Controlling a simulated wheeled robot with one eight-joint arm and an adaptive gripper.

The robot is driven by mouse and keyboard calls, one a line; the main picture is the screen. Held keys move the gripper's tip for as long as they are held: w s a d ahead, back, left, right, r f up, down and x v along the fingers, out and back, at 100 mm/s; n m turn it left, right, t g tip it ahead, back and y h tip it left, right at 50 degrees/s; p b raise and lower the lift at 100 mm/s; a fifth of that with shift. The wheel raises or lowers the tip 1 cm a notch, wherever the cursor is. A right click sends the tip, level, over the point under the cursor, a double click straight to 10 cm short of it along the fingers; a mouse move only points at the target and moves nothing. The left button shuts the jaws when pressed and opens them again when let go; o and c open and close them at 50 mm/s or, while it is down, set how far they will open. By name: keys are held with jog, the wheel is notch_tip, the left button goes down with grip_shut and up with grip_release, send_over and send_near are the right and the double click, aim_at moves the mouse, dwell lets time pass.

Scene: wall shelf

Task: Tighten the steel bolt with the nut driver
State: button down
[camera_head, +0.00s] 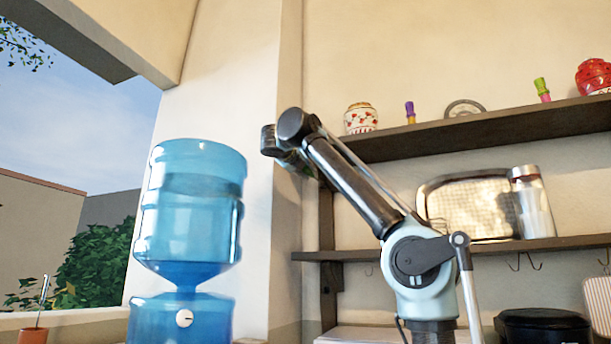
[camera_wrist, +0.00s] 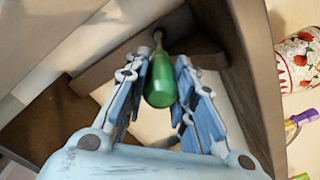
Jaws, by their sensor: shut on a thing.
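The nut driver (camera_wrist: 160,82) has a green handle and a short metal shaft. In the wrist view its handle sits between the blue fingers of my gripper (camera_wrist: 164,68), which are closed on it. The shaft points away from me, and its tip (camera_wrist: 157,38) meets or nearly meets the dark wood of the shelf support. The steel bolt cannot be made out, and I cannot tell whether the driver is seated on it. In the head view my gripper is mostly hidden behind my arm, near the left end of the upper shelf.
The upper shelf (camera_head: 480,128) holds a red-and-white jar (camera_head: 361,118), a purple-and-yellow item (camera_head: 410,112) and a red jar (camera_head: 594,77). The lower shelf (camera_head: 560,243) holds a tray (camera_head: 470,205) and a glass container (camera_head: 533,205). A blue water dispenser (camera_head: 190,215) stands left.

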jog(key=shift+x, duration=1)
dwell(0.3)
dwell(0.4)
